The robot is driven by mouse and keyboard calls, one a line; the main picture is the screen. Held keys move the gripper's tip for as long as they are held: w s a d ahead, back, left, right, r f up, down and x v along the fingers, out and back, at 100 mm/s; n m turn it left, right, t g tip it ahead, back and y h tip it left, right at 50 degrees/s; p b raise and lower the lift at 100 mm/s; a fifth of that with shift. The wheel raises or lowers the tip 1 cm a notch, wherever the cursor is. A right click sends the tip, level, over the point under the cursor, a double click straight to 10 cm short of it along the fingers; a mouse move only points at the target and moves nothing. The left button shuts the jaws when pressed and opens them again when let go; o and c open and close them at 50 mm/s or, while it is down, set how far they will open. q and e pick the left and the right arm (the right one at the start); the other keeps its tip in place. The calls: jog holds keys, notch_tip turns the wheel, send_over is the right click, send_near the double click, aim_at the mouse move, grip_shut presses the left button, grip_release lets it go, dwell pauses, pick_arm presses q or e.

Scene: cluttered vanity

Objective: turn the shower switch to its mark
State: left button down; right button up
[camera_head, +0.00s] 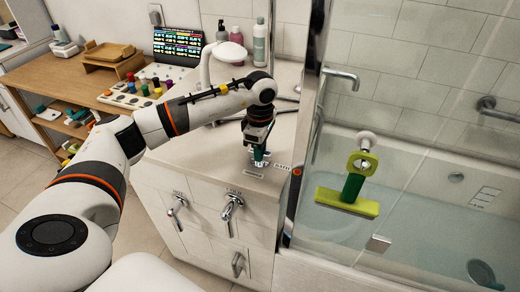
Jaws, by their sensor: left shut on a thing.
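My left gripper (259,160) points down at the counter's right front corner, close to the tub. It is shut on the small shower switch (260,164), of which only a little shows below the fingers. Two small labels lie by it on the counter: one reading BATH (284,169) to the right, and one too small to read (253,175) in front. The gripper hides most of the switch, so I cannot tell which way it points. My right gripper is not in view.
Chrome taps (232,207) stick out of the cabinet front below. A green squeegee (353,187) hangs at the bathtub glass (400,190) on the right. Bottles (259,42) stand at the back of the counter. A wooden desk (75,82) with colored pieces stands left.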

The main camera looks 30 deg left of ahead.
pick_arm(q)
jog(key=shift+r, duration=0.1)
jog(key=c, duration=1.2)
grip_release()
jog(key=shift+c, duration=0.2)
notch_tip(320, 180, up, 12)
jog(key=b, duration=0.1)
jog(key=shift+b, duration=0.3)
